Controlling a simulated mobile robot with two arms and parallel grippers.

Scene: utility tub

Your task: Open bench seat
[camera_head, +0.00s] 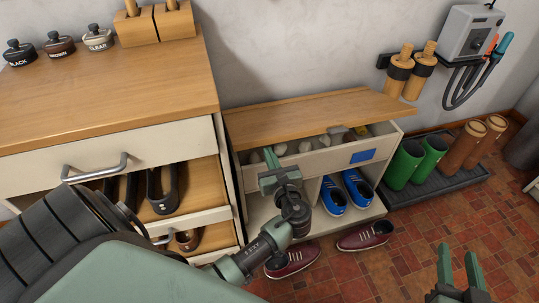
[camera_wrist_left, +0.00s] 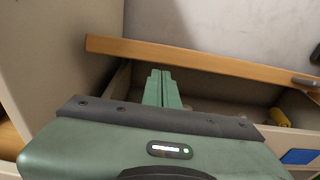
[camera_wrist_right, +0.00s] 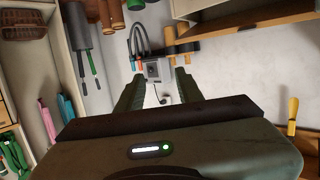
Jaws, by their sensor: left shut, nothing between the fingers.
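The bench (camera_head: 300,158) stands against the wall with its wooden seat lid (camera_head: 320,112) partly raised. A gap between lid and box shows several pale items inside. My left gripper (camera_head: 270,165) is shut and empty at the bench's front upper edge, towards its left end. In the left wrist view, its closed fingers (camera_wrist_left: 161,82) reach up close to the underside of the lid (camera_wrist_left: 200,60); whether they touch it I cannot tell. My right gripper (camera_head: 459,268) is open and empty over the floor at the lower right; its spread fingers show in the right wrist view (camera_wrist_right: 158,92).
A drawer cabinet (camera_head: 110,140) stands close on the left, its handle near my left arm. Blue shoes (camera_head: 333,196) sit in the bench's lower compartment; dark red shoes (camera_head: 365,236) lie on the floor. Green boots (camera_head: 403,165) stand right of the bench. Tiled floor is free at right.

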